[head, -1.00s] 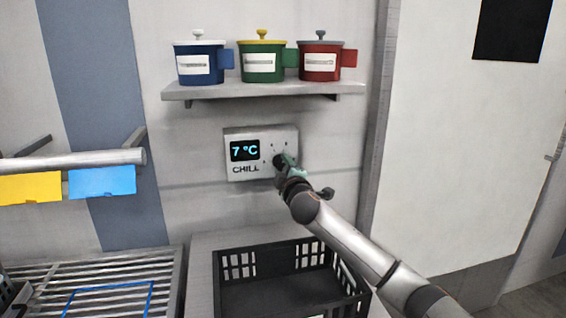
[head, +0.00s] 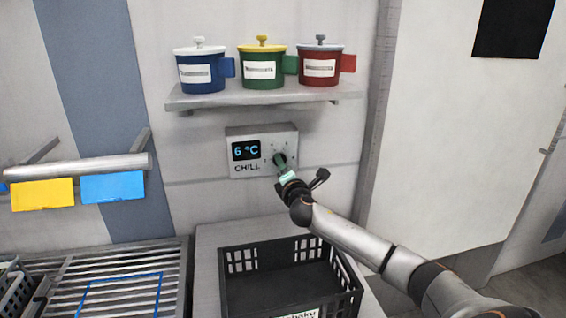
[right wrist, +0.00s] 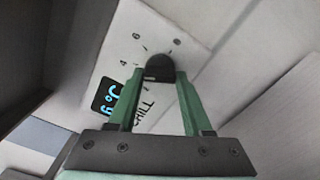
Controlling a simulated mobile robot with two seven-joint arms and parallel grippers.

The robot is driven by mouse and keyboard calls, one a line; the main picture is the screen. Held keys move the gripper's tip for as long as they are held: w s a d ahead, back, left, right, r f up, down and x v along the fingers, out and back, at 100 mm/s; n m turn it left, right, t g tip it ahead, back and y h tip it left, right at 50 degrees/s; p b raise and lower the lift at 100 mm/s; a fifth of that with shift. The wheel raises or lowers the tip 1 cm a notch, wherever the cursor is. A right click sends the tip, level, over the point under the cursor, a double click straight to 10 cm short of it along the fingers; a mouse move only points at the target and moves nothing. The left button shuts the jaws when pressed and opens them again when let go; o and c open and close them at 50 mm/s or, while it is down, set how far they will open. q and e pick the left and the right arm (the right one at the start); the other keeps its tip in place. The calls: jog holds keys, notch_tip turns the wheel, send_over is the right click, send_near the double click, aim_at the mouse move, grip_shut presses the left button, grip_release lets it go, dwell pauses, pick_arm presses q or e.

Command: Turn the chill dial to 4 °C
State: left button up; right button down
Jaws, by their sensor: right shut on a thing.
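The chill panel (head: 262,150) is a pale box on the wall below the shelf. Its display (head: 246,150) reads 6 °C. The dial (head: 279,159) is a dark knob on the panel's right side. It shows larger in the right wrist view (right wrist: 159,67), where numbers 6 and 4 are printed beside it. My right gripper (head: 284,170) has its green fingers on both sides of the dial and is shut on it. The display in the right wrist view (right wrist: 108,97) also reads 6 °C, tilted. My left gripper is not in view.
Blue, green and red lidded pots stand on a shelf (head: 262,98) above the panel. A black crate (head: 290,295) stands below. A slatted rack (head: 110,285) is at the lower left, under a rail (head: 85,167) with yellow and blue cards.

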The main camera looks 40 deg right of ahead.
jog(key=shift+n, duration=0.3)
dwell(0.4)
jog(key=shift+c, duration=1.6)
grip_release()
jog(key=v, duration=1.2)
jog(key=shift+s+b, duration=0.25)
jog(key=shift+b, duration=0.2)
jog(key=shift+a, duration=0.15)
